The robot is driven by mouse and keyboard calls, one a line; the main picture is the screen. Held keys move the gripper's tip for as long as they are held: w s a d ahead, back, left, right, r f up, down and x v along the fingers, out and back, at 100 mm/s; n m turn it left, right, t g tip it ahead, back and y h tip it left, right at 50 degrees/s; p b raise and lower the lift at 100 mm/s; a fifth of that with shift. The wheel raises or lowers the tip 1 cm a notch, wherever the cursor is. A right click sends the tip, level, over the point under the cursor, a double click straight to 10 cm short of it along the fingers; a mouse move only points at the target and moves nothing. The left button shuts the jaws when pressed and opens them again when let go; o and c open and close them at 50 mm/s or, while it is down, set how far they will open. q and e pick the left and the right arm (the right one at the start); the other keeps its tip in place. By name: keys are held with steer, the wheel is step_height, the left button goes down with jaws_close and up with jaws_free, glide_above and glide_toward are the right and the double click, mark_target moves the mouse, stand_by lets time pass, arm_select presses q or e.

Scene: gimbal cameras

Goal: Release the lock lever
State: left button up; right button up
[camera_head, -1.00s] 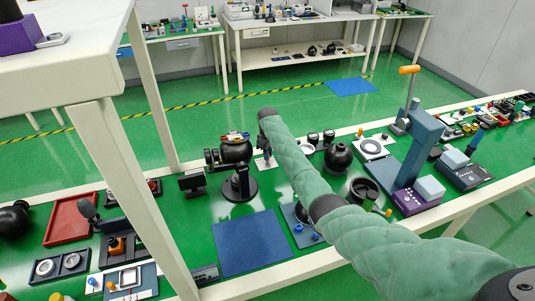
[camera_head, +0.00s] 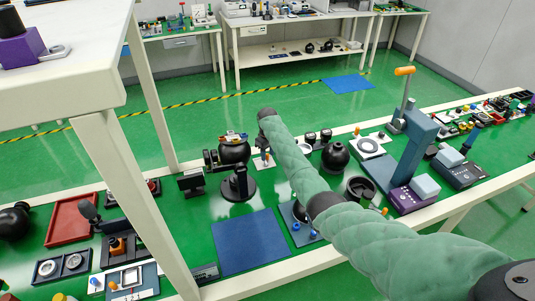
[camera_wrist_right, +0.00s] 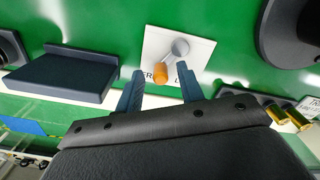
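In the right wrist view, the lock lever (camera_wrist_right: 179,49) is a grey rounded arm with an orange tip (camera_wrist_right: 160,72). It stands on a small white plate (camera_wrist_right: 152,42) with partly hidden lettering. My right gripper (camera_wrist_right: 160,72) is open. Its two blue fingers reach up on either side of the orange tip; I cannot tell whether either touches it. The gripper itself is mostly hidden there. My left gripper is not in view.
A dark platform (camera_wrist_right: 60,75) and brass cylinders (camera_wrist_right: 285,118) flank the plate in the right wrist view. In the head view, a blue mat (camera_head: 250,243), a black ball-shaped device (camera_head: 335,156) and a blue lever press (camera_head: 414,145) share the green bench. A white table (camera_head: 70,75) stands at left.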

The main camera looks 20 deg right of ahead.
mark_target(268, 154)
steer(key=shift+r, duration=0.15)
step_height(268, 154, up, 6)
steer(key=b, duration=0.2)
steer(key=shift+r+b, duration=0.25)
steer(key=shift+b, duration=0.1)
steer(key=shift+r, duration=0.5)
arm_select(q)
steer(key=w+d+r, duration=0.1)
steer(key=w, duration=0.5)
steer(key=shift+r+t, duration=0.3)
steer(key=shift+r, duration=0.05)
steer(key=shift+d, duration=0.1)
